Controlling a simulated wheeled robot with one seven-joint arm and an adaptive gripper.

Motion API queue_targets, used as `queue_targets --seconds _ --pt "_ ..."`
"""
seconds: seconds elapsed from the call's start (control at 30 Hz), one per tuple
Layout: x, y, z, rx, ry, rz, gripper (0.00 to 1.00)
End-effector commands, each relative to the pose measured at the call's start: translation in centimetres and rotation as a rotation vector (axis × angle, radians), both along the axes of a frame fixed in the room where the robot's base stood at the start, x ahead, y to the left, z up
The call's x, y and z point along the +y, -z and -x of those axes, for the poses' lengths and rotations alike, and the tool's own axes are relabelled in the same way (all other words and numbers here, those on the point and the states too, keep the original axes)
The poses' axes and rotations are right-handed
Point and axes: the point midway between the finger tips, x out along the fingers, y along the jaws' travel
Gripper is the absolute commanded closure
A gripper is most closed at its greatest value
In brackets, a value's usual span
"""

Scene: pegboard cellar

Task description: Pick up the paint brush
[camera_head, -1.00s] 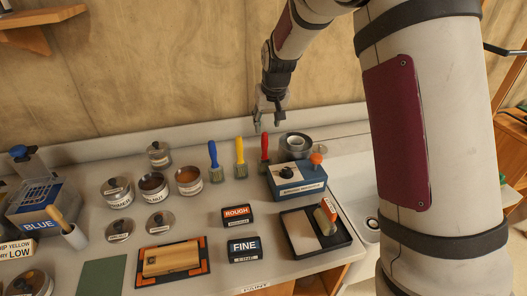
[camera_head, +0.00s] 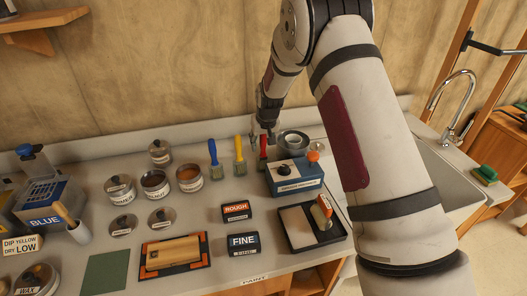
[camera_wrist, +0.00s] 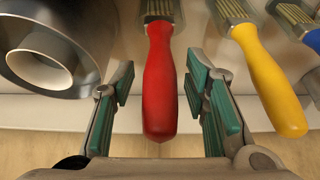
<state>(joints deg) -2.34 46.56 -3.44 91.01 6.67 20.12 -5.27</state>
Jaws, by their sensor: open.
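My gripper (camera_head: 262,133) is at the red brush's handle end. In the wrist view my open gripper (camera_wrist: 160,105) has its green-padded fingers on either side of the red handle (camera_wrist: 160,85), with gaps on both sides. The yellow handle (camera_wrist: 268,78) is just right of the right finger. The blue handle (camera_wrist: 312,40) is cut off at the edge.
A round grey tin or tape roll (camera_wrist: 55,50) stands close left of my left finger. A blue box with an orange knob (camera_head: 295,178) is in front of it. Open cans (camera_head: 189,178), a black tray (camera_head: 313,241) and sanding blocks (camera_head: 237,211) occupy the counter. A sink is at right.

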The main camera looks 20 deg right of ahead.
Motion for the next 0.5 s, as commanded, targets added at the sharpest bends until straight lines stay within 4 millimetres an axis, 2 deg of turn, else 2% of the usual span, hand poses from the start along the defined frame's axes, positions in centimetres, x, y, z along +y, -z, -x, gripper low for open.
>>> queue_targets --seconds 0.3,0.5 --pt "0.00 0.42 -0.23 -0.001 0.000 0.000 0.58" --pt "0.00 0.42 -0.22 -0.001 0.000 0.000 1.00"
